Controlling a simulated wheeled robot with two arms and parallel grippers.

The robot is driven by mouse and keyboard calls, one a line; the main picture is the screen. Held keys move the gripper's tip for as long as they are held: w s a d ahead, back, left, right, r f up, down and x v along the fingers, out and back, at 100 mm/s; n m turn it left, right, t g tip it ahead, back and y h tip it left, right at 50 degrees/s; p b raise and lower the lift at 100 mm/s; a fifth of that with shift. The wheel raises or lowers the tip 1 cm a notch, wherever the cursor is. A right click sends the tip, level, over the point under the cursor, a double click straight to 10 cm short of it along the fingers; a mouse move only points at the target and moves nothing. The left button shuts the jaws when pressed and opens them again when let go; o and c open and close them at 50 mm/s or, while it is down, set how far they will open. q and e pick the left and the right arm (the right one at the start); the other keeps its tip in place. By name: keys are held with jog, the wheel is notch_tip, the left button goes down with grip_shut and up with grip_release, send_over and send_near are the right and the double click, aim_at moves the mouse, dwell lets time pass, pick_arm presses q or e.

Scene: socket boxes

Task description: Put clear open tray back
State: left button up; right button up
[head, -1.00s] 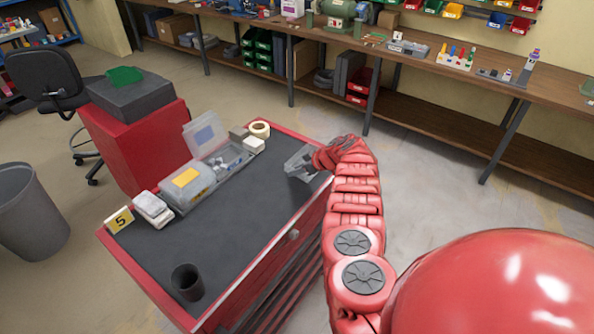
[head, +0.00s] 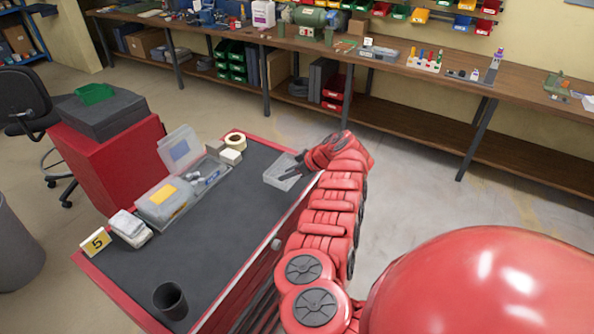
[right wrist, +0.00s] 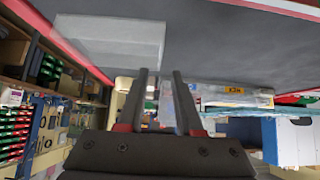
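The clear open tray (head: 280,175) lies on the dark top of the red cart, near its right edge. In the right wrist view the tray (right wrist: 108,42) shows pale and see-through at the upper left. My right gripper (head: 284,171) reaches over the tray from the right. In the right wrist view its two dark fingers (right wrist: 160,72) stand apart with nothing visible between them, their tips close to the tray's edge. I cannot tell whether they touch it. My left gripper is out of view.
A long workbench (head: 420,85) stands behind.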

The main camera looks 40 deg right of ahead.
jog(key=p+v, duration=0.2)
jog(key=v, duration=0.2)
jog(key=shift+s+r, duration=0.2)
jog(key=shift+s, duration=0.05)
dwell(0.4)
